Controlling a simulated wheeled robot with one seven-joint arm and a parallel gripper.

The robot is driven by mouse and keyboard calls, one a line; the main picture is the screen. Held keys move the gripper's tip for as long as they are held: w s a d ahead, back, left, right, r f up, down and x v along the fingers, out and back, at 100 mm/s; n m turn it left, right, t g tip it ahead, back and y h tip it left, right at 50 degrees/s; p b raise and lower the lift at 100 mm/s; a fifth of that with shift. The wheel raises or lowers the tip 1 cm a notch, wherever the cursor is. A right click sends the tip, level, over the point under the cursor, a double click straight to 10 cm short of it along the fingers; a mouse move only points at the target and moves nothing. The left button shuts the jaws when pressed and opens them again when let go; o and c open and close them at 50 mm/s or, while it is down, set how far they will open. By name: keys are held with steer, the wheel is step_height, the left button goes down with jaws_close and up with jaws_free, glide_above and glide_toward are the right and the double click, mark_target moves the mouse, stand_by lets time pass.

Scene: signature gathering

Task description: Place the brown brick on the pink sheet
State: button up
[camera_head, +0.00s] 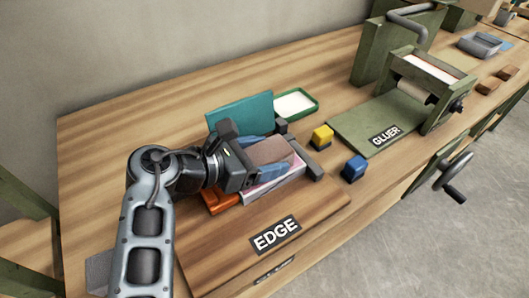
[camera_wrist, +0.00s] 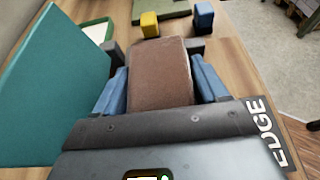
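The brown brick (camera_head: 268,150) lies between the two blue-padded fingers of my gripper (camera_head: 265,155). In the wrist view the brown brick (camera_wrist: 160,75) fills the space between the fingers, and both pads appear to touch its sides. A pale pink sheet (camera_head: 276,183) shows at the top of a stack just below and in front of the brick. Most of it is hidden by my gripper and the brick. I cannot tell whether the brick touches it.
A teal panel (camera_head: 240,114) stands close behind my gripper. An orange-red piece (camera_head: 219,200) lies at the stack's left. A green tray (camera_head: 294,103), a yellow block (camera_head: 322,136) and a blue block (camera_head: 354,168) are nearby. The gluer (camera_head: 400,100) stands right; the front board marked EDGE (camera_head: 310,205) is clear.

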steer(key=o, duration=0.4)
steer(key=shift+c, duration=0.2)
steer(key=shift+r, duration=0.15)
steer(key=b+v, duration=0.1)
steer(key=v, duration=1.1)
